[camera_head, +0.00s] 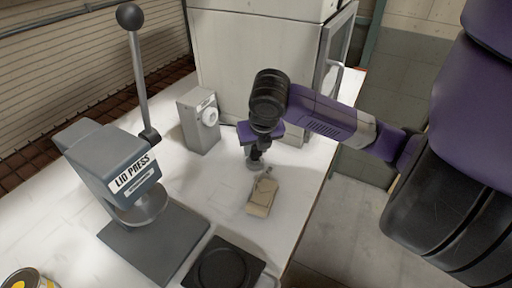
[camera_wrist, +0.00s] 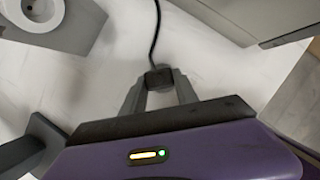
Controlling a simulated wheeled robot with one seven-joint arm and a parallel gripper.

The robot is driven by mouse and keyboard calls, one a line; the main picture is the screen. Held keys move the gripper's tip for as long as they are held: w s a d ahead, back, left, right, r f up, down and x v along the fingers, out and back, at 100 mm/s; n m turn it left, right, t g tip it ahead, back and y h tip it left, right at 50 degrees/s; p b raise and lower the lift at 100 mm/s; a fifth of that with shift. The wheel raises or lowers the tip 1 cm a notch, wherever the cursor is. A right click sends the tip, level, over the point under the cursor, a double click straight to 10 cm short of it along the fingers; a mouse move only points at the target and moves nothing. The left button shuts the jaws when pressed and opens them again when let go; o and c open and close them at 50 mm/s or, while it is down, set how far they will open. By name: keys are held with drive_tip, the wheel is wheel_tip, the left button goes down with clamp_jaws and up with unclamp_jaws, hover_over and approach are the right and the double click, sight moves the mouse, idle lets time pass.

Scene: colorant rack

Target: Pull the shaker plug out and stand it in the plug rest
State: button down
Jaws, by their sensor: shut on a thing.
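My gripper (camera_head: 257,163) points down over the white bench and is shut on a small dark plug. In the wrist view the plug (camera_wrist: 159,78) sits between the two fingertips (camera_wrist: 160,90), with a black cord (camera_wrist: 156,35) running away from it. A grey socket box (camera_head: 199,125) with a round white socket face stands behind and left of my gripper. Its socket (camera_wrist: 32,9) shows in the wrist view with nothing in it. A tan block-like object (camera_head: 262,197) lies on the bench just in front of my gripper; I cannot tell whether it is the plug rest.
A grey lid press (camera_head: 112,165) with a tall lever stands at the left. A black square pad (camera_head: 222,267) lies at the front. A large pale cabinet (camera_head: 255,55) stands at the back. The bench's right edge is close to my gripper. A can (camera_head: 25,280) is at the front left.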

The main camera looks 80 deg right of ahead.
drive_tip(key=shift+f+b, duration=1.2)
drive_tip(key=c, duration=0.9)
unclamp_jaws()
drive_tip(key=shift+o, duration=0.2)
drive_tip(key=shift+r, duration=0.1)
drive_tip(key=v, duration=0.7)
drive_tip(key=shift+r, duration=0.35)
drive_tip(key=shift+s, duration=0.1)
